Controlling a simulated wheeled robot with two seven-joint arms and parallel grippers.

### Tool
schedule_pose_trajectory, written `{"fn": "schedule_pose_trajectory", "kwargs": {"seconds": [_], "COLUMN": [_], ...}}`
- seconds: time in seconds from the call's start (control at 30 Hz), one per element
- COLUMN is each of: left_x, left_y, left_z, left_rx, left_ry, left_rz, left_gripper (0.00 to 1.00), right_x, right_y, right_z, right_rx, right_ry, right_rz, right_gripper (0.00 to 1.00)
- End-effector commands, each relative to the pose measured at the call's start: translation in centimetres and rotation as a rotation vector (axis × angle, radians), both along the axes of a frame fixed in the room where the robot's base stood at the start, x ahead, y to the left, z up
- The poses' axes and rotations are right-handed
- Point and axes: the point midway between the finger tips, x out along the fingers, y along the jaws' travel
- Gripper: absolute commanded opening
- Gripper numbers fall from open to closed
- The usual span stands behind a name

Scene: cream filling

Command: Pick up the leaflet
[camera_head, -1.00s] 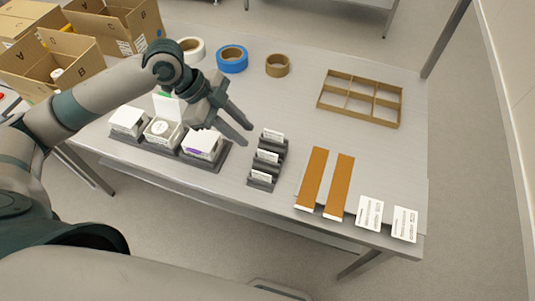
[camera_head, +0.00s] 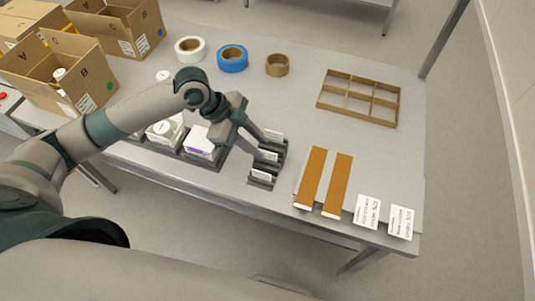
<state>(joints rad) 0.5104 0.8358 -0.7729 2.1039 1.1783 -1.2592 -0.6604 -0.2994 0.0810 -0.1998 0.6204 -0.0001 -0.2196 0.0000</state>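Small white folded leaflets stand in a dark stepped rack (camera_head: 254,183) near the middle of the table: a back one (camera_head: 272,134), a middle one (camera_head: 269,156) and a front one (camera_head: 261,176). My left gripper (camera_head: 267,151) reaches in from the left and is over the rack. Its two fingers are apart, with the tips close to the middle leaflet. I cannot tell whether they touch it. My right gripper is not in view.
A dark tray with white boxes (camera_head: 199,147) stands left of the rack, partly behind my arm. Tape rolls (camera_head: 232,58), an empty brown divider (camera_head: 358,98), orange-brown strips (camera_head: 337,186) and white cards (camera_head: 367,211) lie around. Cardboard boxes (camera_head: 62,75) stand at far left.

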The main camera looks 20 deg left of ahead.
Motion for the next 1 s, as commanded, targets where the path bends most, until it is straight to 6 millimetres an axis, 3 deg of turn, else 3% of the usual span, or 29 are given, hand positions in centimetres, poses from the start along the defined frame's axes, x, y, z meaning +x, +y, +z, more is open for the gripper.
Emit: {"fn": "schedule_pose_trajectory", "kwargs": {"seconds": [0.1, 0.3, 0.8, 0.9, 1.0], "left_x": [0.3, 0.6, 0.6, 0.6, 0.6], "left_y": [-0.8, -1.7, -1.7, -1.7, -1.7], "left_z": [-1.1, -2.8, -3.0, -3.0, -3.0], "left_rx": [-0.003, -0.001, 0.0, 0.0, 0.0], "left_ry": [0.004, 0.0, -0.001, -0.001, -0.001], "left_rz": [0.001, 0.001, 0.001, 0.001, 0.001], "left_gripper": [0.27, 0.27, 0.27, 0.03, 0.0], "right_x": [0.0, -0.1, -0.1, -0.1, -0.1], "right_y": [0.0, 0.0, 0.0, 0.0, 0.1], "right_z": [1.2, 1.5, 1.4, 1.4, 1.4], "right_rx": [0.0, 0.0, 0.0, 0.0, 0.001], "right_ry": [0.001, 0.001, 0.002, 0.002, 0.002], "right_rz": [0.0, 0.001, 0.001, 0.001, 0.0], "right_gripper": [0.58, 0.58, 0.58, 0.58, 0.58]}}
